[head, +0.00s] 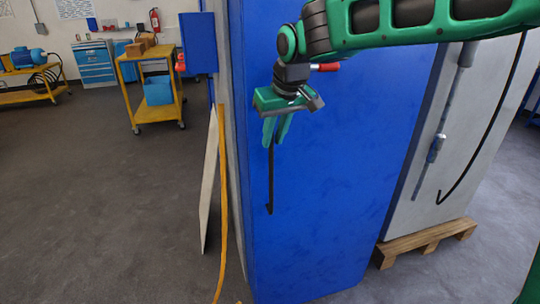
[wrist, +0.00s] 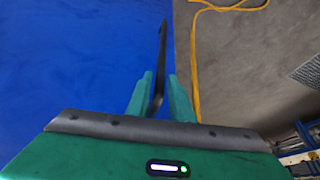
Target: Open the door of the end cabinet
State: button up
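The tall blue cabinet (head: 325,190) fills the middle of the head view, and its blue door face (wrist: 75,70) fills the left of the wrist view. A thin dark upright handle (head: 270,185) is on this face near its left edge. My gripper (head: 276,140) points down at the handle's upper part. In the wrist view the handle (wrist: 162,55) runs up between my two green fingers (wrist: 163,90). The door looks shut.
A yellow cable (head: 223,210) and a pale leaning panel (head: 209,180) are beside the cabinet's left side. A grey-white unit (head: 450,140) on a wooden pallet (head: 430,238) stands at right. A yellow cart (head: 150,85) is farther back. Floor at left is open.

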jog(key=x, duration=0.7)
jog(key=shift+f, duration=0.3)
jog(key=shift+w, duration=0.1)
